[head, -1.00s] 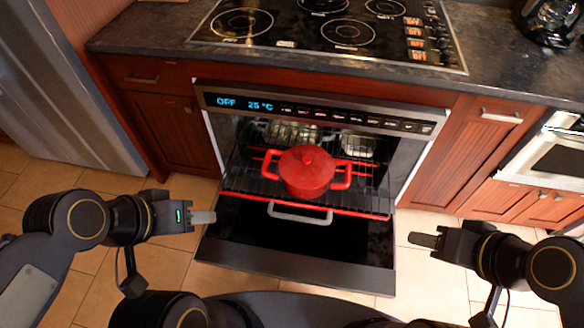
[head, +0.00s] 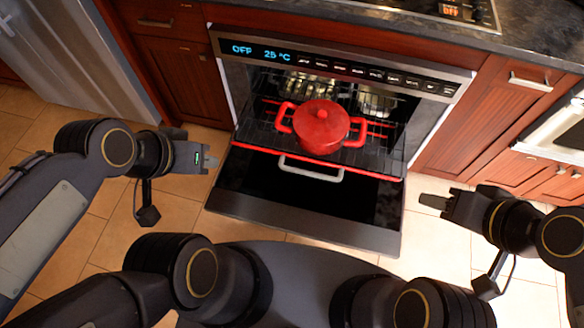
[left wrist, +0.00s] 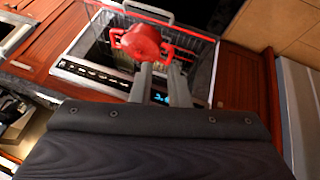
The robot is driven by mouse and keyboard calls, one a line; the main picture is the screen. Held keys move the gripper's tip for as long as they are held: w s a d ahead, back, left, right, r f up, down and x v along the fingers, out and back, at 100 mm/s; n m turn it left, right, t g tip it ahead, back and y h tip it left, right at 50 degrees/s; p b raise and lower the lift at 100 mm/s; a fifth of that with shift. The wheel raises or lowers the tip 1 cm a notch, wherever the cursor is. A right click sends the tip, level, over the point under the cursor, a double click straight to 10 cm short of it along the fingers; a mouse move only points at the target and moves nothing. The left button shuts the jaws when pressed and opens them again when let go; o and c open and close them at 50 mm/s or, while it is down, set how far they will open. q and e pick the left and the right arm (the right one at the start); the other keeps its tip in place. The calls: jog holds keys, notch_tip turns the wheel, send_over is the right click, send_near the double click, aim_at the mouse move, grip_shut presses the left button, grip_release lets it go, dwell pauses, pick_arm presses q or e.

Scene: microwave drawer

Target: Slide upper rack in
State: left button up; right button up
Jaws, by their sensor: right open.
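The upper rack (head: 375,174) is a dark wire rack with a red front edge, pulled out of the oven over the lowered door. It also shows in the left wrist view (left wrist: 197,38). A red lidded pot (head: 321,127) stands upright on it and also shows in the left wrist view (left wrist: 141,42). A grey handle (head: 310,168) lies just in front of the red edge; I cannot tell what it is fixed to. My left gripper (head: 210,161) is open and empty, left of the rack and apart from it. My right gripper (head: 428,201) is open and empty, right of the door.
The lowered oven door (head: 300,215) sticks out between my grippers. The oven control panel (head: 340,65) is above the rack opening. Wooden cabinets (head: 480,125) flank the oven. Tiled floor is clear on both sides of the door.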

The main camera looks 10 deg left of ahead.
pick_arm(q)
jog(key=w+f+m+b, duration=0.1)
jog(key=f+b, duration=0.1)
jog(key=f, duration=0.2)
jog(key=w+a+f+m+y+b, duration=0.1)
jog(key=w+f+b, duration=0.1)
jog(key=f, duration=0.2)
jog(key=w+a+f+m+g+y+b, duration=0.1)
jog(key=f+m+b, duration=0.1)
jog(key=f, duration=0.1)
jog(key=shift+w+a+f, duration=0.2)
jog(key=shift+f, duration=0.2)
grip_shut()
jog(key=w+d+f+m+h+b, duration=0.1)
jog(key=w+d+f+m+b, duration=0.2)
jog(key=w+f+b, duration=0.3)
jog(key=w+d+f+m+h+b, duration=0.1)
jog(key=w+d+f+m+b, duration=0.3)
jog(key=f+b, duration=0.6)
jog(key=w+d+f+m+h+b, duration=0.1)
jog(key=w+d+f+m+b, duration=0.3)
jog(key=f, duration=1.3)
jog(key=w+m+b, duration=0.3)
jog(key=w+b, duration=0.1)
jog(key=shift+w+d+f+t+h, duration=0.2)
jog(key=shift+w+f+t+h, duration=0.1)
jog(key=shift+w+f+h, duration=0.1)
pick_arm(e)
notch_tip(320, 180, down, 32)
jog(key=shift+f, duration=0.15)
